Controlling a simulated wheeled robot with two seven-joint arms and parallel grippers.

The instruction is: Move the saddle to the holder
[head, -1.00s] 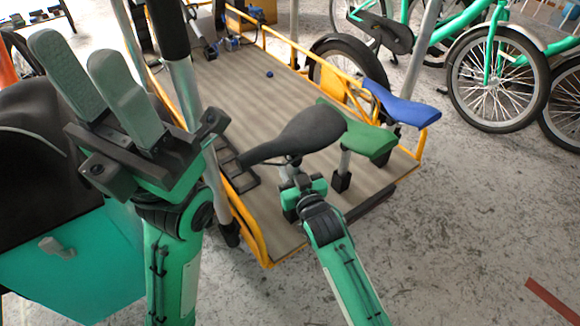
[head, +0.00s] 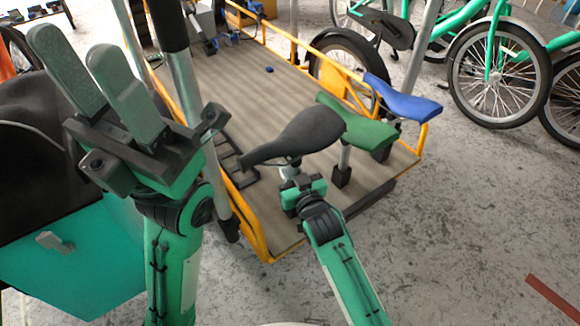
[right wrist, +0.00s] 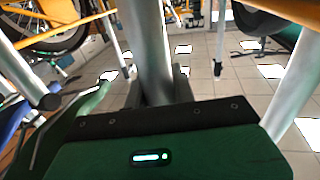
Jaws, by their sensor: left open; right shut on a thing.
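A black saddle (head: 300,135) on a short silver post is held above the near end of a wooden platform. My right gripper (head: 292,174) is shut on that post just below the saddle. In the right wrist view the silver post (right wrist: 152,45) stands upright between the dark fingers; the saddle top is out of that view. A green saddle (head: 360,128) stands on a post with a black base (head: 341,176), and a blue saddle (head: 402,99) is beside it. I cannot tell which part is the holder. My left gripper (head: 95,75) is open and empty at the upper left.
The platform (head: 235,85) has a yellow rail (head: 300,58) and a black frame (head: 233,163) on its near left side. A silver pole (head: 186,88) rises beside my left gripper. A teal cargo box (head: 75,265) is at left. Bare floor lies at right.

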